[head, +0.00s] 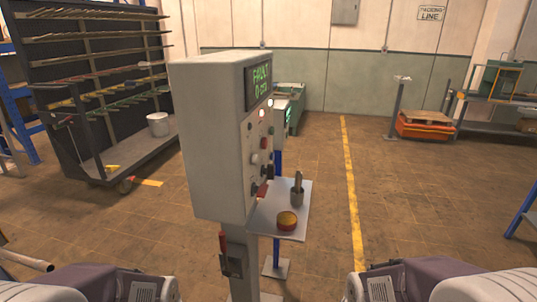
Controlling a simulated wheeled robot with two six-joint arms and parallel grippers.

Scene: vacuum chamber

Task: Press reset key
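A pale grey control box (213,140) stands on a post in the middle of the head view, turned so its control face points right and is seen at a steep slant. Its dark display (258,85) shows green text that reads "FAULT" and a second line I cannot read surely. Below the display are several small buttons and knobs (255,158), some pale, some red or dark. I cannot tell which one is the reset key; no label is legible. Parts of my two arms show at the bottom left and bottom right. Neither gripper shows.
A small shelf (268,214) juts out below the control face, with a round tin (287,221) and a cup of tools (297,192) on it. A rack cart (90,90) stands at left. Open floor with a yellow line (351,190) lies to the right.

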